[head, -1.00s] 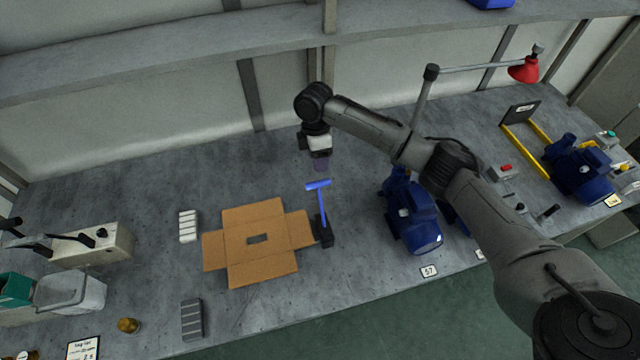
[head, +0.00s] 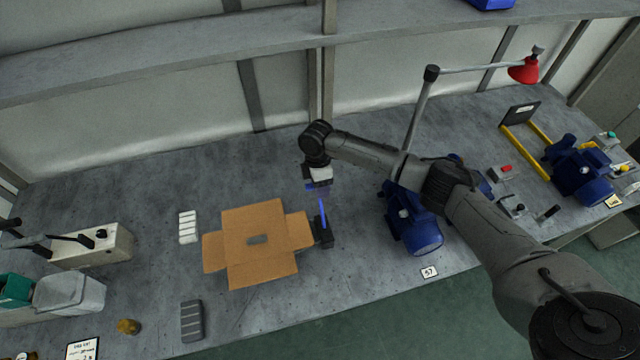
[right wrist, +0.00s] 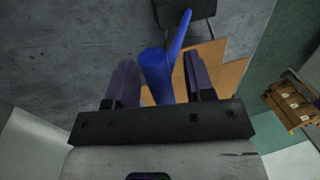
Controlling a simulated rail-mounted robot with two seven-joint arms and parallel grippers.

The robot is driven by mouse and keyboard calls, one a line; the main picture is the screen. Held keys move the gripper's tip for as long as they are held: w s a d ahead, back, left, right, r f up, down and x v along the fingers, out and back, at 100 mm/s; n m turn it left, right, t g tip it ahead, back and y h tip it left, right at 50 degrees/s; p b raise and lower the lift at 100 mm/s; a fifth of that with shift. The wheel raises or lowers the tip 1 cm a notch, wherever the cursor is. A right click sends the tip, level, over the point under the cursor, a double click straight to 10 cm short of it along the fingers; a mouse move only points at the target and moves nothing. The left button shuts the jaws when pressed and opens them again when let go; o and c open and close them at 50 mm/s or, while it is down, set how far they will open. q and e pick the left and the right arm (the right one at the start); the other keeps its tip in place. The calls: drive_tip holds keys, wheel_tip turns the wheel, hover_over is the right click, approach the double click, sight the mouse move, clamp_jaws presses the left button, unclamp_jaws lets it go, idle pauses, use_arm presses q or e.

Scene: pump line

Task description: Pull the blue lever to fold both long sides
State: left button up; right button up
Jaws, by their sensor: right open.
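The blue lever (head: 322,214) stands up from a dark base (head: 323,236) at the right edge of the flat cardboard blank (head: 262,268). The blank lies unfolded, with its flaps spread out. My right gripper (head: 319,188) is at the top of the lever and hides its crossbar in the head view. In the right wrist view the blue crossbar (right wrist: 155,72) lies between the two open fingers of my right gripper (right wrist: 156,82), and the cardboard (right wrist: 222,70) shows beyond. I cannot tell whether the fingers touch the lever.
A blue pump (head: 413,222) stands right of the lever, under my right arm. A white slotted block (head: 188,227) and a grey one (head: 191,320) lie left of the blank. A grey bin (head: 70,293) is at the far left. The bench behind the blank is clear.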

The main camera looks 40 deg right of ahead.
drive_tip(key=shift+c, duration=0.2)
clamp_jaws()
